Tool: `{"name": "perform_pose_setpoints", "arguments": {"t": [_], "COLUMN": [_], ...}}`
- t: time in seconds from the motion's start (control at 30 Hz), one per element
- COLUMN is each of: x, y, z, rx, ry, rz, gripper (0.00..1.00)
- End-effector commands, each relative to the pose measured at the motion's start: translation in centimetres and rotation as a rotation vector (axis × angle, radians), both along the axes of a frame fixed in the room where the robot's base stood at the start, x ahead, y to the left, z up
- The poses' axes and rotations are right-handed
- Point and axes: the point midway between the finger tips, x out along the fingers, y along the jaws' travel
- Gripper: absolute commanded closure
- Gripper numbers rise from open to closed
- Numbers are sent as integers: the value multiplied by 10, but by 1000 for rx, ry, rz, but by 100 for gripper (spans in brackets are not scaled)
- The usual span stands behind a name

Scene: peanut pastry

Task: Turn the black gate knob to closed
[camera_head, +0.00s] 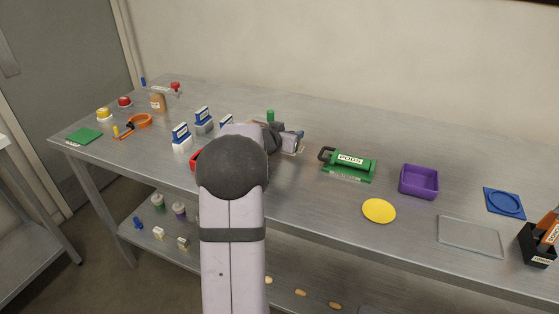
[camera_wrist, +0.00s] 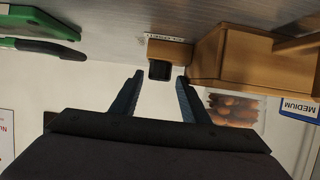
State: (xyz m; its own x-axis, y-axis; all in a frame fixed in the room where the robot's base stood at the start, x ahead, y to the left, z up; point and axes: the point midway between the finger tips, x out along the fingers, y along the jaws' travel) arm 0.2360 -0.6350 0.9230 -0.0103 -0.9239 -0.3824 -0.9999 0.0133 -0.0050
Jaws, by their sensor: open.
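The black knob (camera_wrist: 160,71) shows in the wrist view as a small dark block on the front of a wooden piece (camera_wrist: 170,49) beside a larger wooden box (camera_wrist: 235,62). A small printed label by it is too small to read. My gripper (camera_wrist: 159,79) is open, with one blue-grey finger on each side of the knob's line. Whether the fingertips reach the knob or stop just short, I cannot tell. In the head view my arm hides the knob and most of the wooden box.
A green PODS holder (camera_head: 347,166) with a dark handle stands right of my gripper. White and blue boxes (camera_head: 181,137) stand left of my arm. A yellow disc (camera_head: 379,211) and a purple tray (camera_head: 418,182) lie further right. A picture card (camera_wrist: 232,108) lies near the wooden box.

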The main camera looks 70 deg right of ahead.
Motion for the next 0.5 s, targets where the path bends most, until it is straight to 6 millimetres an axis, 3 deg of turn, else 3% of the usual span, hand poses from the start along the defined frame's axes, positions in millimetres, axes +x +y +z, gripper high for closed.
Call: {"name": "perform_pose_setpoints", "arguments": {"t": [0.5], "x": [-6], "y": [0], "z": [-9], "rx": [4], "ry": [2], "rz": [189], "gripper": [56]}}
